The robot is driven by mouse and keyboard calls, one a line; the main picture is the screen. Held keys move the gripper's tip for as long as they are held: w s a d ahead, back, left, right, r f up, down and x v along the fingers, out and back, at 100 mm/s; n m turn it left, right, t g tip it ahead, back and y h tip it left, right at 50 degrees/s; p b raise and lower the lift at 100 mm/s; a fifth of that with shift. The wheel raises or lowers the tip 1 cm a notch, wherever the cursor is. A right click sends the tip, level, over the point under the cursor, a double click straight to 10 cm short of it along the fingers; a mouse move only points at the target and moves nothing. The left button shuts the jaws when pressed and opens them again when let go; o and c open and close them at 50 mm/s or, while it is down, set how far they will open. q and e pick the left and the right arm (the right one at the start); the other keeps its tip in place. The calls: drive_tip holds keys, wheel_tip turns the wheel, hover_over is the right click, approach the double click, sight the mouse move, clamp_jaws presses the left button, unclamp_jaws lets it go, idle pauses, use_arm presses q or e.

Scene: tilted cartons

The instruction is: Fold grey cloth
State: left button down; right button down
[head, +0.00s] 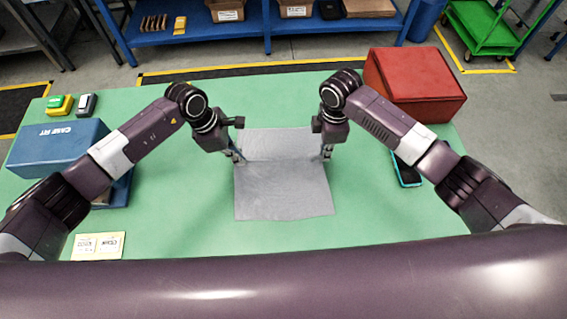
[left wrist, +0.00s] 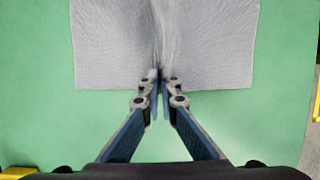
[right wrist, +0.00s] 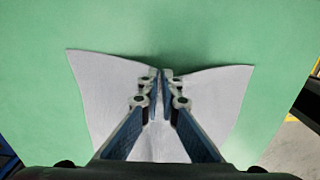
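The grey cloth (head: 285,190) lies on the green table in the middle of the head view, with a crease running across it between my grippers. My left gripper (head: 240,159) is at its left edge and my right gripper (head: 327,155) is at its right edge. In the left wrist view, the fingers (left wrist: 160,78) are shut on the edge of the cloth (left wrist: 110,50), and a pinched ridge runs away from the tips. In the right wrist view, the fingers (right wrist: 165,75) are shut on the cloth (right wrist: 105,90), whose edge dips in at the tips.
A blue case (head: 55,145) stands at the left and a red box (head: 415,85) at the back right. A teal-edged phone-like device (head: 407,172) lies right of the cloth. A yellow card (head: 97,246) lies front left. The green table (head: 290,240) is clear in front of the cloth.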

use_arm(q)
drive_tip(key=shift+r, duration=0.1)
